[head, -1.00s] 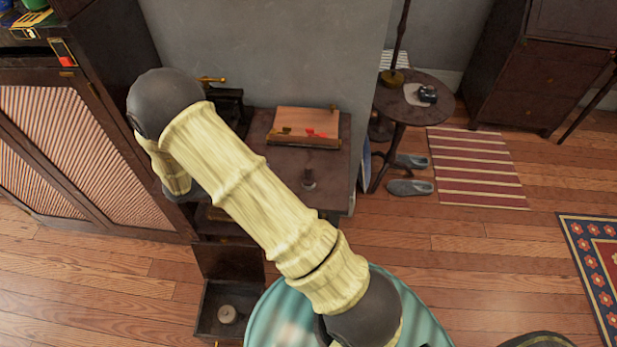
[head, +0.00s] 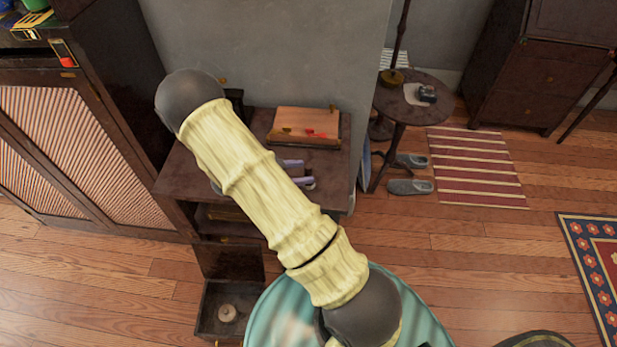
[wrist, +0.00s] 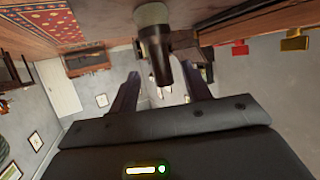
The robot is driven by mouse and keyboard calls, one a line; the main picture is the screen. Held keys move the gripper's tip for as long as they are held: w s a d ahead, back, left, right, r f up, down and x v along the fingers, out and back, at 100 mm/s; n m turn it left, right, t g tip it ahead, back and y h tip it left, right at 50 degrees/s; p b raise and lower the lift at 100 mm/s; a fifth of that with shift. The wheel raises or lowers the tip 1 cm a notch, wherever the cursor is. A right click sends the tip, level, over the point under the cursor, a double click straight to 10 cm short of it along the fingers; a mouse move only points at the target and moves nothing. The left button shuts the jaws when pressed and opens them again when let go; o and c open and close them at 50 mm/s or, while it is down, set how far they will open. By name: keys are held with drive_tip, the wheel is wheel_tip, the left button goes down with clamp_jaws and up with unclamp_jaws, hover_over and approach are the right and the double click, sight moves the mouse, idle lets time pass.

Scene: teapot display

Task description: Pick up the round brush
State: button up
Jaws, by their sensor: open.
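The round brush (wrist: 158,48) has a dark handle and a pale round end. In the wrist view, which is upside down, it stands upright on its pale end on the dark desk (head: 180,180). My gripper (wrist: 160,72) is open. Its two fingers lie on either side of the handle in that picture; I cannot tell whether the handle is fully between them. In the head view my gripper (head: 308,174) is just above the desk's right part, partly behind my forearm.
A wooden box (head: 305,125) with red and brass parts sits at the back of the desk. An open drawer (head: 205,315) holding a pale round thing juts out below. A grey wall stands behind, a cabinet (head: 80,150) at left, a round side table (head: 430,90) at right.

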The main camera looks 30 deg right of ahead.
sight(314, 171)
drive_tip(key=x, duration=0.5)
drive_tip(key=shift+w+f+p, duration=0.1)
drive_tip(key=shift+f+p, duration=0.05)
drive_tip(key=shift+p, duration=0.15)
drive_tip(key=shift+c, duration=0.2)
clamp_jaws()
